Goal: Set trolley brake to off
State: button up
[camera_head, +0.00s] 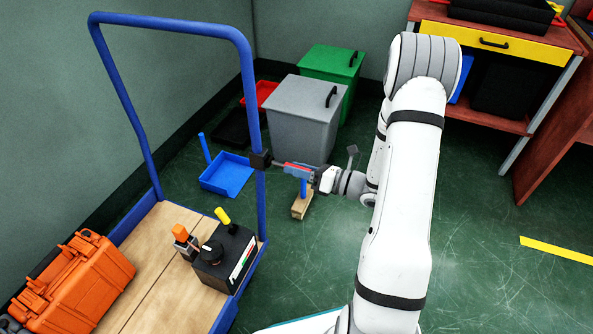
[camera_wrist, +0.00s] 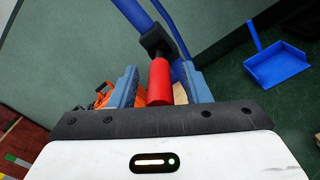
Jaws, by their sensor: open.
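The trolley has a blue tube frame (camera_head: 247,75) and a wooden deck (camera_head: 160,255). A black bracket (camera_head: 260,160) on its right upright carries a red-ended brake lever (camera_head: 296,166). In the wrist view the red grip (camera_wrist: 159,82) stands out from the black bracket (camera_wrist: 154,41). My gripper (camera_head: 304,171) is at the lever's red end. In the wrist view my gripper (camera_wrist: 162,88) is open, with one blue finger on each side of the red grip. Small gaps show beside the grip. The grip's lower end is hidden behind the gripper body.
An orange case (camera_head: 75,283) and a black control box (camera_head: 225,258) with a yellow handle sit on the deck. Grey (camera_head: 303,115) and green (camera_head: 335,75) bins stand behind. A blue dustpan (camera_head: 227,174) lies on the floor. Open floor lies right of my arm.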

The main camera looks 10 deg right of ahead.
jog(key=shift+c, duration=0.5)
grip_shut()
